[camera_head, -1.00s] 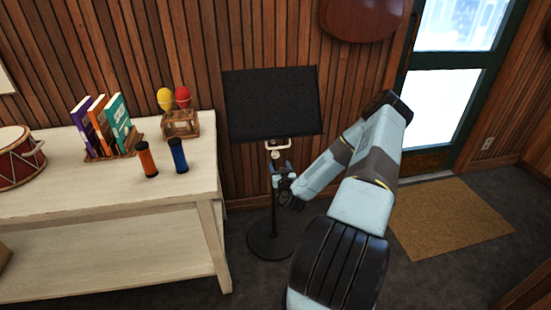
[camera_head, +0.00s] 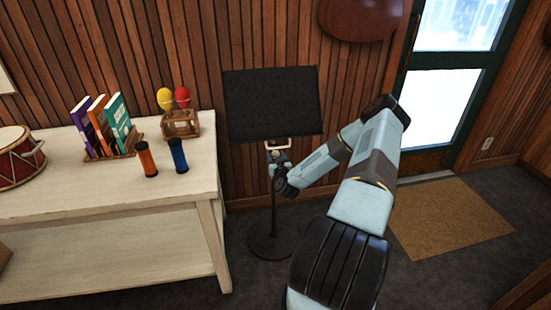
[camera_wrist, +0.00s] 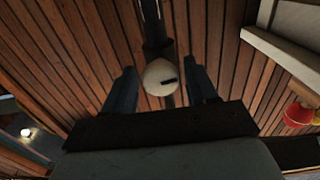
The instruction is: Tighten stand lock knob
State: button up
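The black music stand (camera_head: 272,104) stands against the wood wall, with a slanted desk on a thin pole and a round base on the floor. In the wrist view, a round pale knob (camera_wrist: 156,72) with a dark slot sits in front of the dark pole (camera_wrist: 151,20). My gripper (camera_wrist: 163,78) is open, with one finger on each side of the knob and a visible gap to each. In the head view, my gripper (camera_head: 279,158) is at the pole just below the desk, and the knob is hard to make out there.
A pale wooden table (camera_head: 110,195) stands left of the stand, holding books (camera_head: 103,126), two shakers (camera_head: 178,155), a maraca rack (camera_head: 181,124) and a drum (camera_head: 18,158). A brown mat (camera_head: 450,220) lies by the door at right. Floor around the stand's base is clear.

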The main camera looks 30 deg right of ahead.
jog(key=c, duration=0.8)
jog(key=shift+c, duration=0.2)
jog(key=shift+m, duration=0.4)
jog(key=m, duration=1.3)
jog(key=shift+m, duration=0.4)
jog(key=m, duration=0.4)
jog(key=shift+s+m, duration=0.1)
jog(key=shift+m, duration=0.2)
jog(key=shift+d, duration=0.1)
